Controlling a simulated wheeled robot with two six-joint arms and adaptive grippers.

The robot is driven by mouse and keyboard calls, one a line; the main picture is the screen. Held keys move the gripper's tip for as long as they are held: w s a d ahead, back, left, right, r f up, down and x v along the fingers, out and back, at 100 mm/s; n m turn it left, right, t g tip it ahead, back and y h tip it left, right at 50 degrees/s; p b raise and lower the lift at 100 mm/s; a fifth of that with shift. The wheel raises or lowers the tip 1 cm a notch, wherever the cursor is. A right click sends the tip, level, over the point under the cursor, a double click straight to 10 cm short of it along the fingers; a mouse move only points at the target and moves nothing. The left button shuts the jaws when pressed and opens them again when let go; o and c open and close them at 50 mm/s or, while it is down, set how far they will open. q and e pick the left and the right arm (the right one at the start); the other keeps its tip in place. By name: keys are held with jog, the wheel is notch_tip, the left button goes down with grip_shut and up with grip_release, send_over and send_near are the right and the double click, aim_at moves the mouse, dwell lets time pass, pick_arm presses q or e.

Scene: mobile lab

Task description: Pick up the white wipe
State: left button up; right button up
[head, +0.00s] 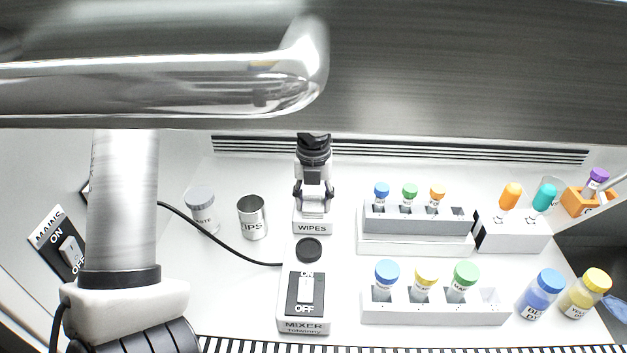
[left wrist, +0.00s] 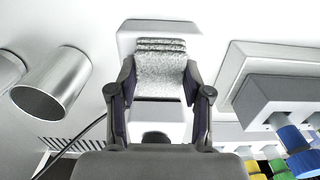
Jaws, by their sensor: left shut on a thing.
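The white wipe (left wrist: 160,68) shows in the left wrist view as a pale, speckled, folded piece between my fingers. My left gripper (left wrist: 159,85) is shut on it, one finger at each side. In the head view my left gripper (head: 313,194) points down over the white holder marked WIPES (head: 312,227). The holder also shows in the left wrist view (left wrist: 158,26), behind and around the wipe. I cannot tell whether the wipe is clear of the holder. The fingers hide part of the wipe in the head view. My right gripper is not in view.
The mixer box (head: 304,307) stands just in front of the holder. A grey tube rack (head: 418,219) and a white rack (head: 433,309) with capped tubes stand to the right.

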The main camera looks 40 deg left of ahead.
aim_at(314, 202)
pick_arm(q)
notch_tip(314, 202, up, 9)
jog(key=shift+r+p, duration=0.15)
jog(key=shift+p, duration=0.4)
notch_tip(314, 202, down, 9)
jog(key=shift+f+b, duration=0.1)
jog(key=shift+b, duration=0.75)
jog(key=shift+f, duration=0.1)
jog(key=o, duration=0.9)
notch_tip(314, 202, up, 12)
jog(key=shift+r+p, duration=0.2)
jog(key=shift+p, duration=0.55)
